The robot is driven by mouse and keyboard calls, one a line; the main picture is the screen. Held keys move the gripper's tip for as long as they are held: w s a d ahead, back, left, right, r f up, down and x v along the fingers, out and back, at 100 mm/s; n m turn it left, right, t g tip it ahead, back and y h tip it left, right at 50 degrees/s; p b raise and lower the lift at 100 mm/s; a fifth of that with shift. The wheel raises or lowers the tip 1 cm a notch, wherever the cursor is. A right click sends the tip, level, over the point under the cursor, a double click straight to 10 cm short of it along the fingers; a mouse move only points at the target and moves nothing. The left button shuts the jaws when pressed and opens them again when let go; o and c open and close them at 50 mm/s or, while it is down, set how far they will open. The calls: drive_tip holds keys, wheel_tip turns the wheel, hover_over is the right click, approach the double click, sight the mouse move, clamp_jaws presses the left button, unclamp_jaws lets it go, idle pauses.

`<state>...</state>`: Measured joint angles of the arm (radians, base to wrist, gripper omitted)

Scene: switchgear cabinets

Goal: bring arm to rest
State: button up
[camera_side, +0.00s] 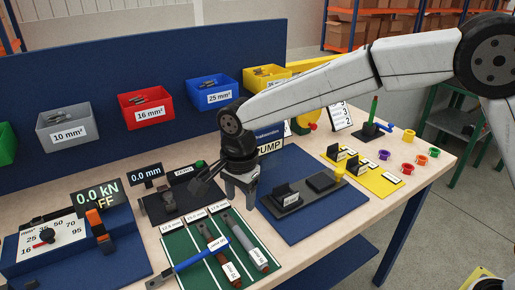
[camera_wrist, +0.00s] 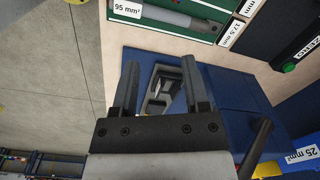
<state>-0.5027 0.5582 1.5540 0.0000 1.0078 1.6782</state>
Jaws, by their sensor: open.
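My gripper (camera_side: 243,198) hangs from my white arm over the middle of the workbench, pointing down. In the wrist view my gripper (camera_wrist: 160,72) shows two dark fingers apart, with nothing between them. Beyond the fingers lies the blue mat (camera_wrist: 218,90) with a dark fixture (camera_wrist: 162,92) on it. In the side view the gripper appears just left of the black fixture (camera_side: 286,194) on the blue mat (camera_side: 322,218), and above the green tool mat (camera_side: 192,262). The exact height of the fingertips above the bench is hard to tell.
Gray, red (camera_side: 146,106), blue and yellow bins hang on the blue back panel (camera_side: 60,75). A crimp unit (camera_side: 70,240) stands at left, a gauge block (camera_side: 168,203) behind the gripper. Colored rings (camera_side: 408,168) and a peg stand (camera_side: 372,128) are at right. Open floor lies at front right.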

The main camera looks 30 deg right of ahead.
drive_tip(key=s+d+f+n+t, duration=0.1)
drive_tip(key=s+d+n, duration=0.5)
drive_tip(key=d, duration=0.6)
drive_tip(key=s+d+f+n+t, duration=0.1)
drive_tip(key=s+d+f+n, duration=0.3)
drive_tip(key=s+d+n, duration=0.3)
drive_tip(key=s+d, duration=0.3)
drive_tip(key=d, duration=0.2)
drive_tip(key=shift+d, duration=0.15)
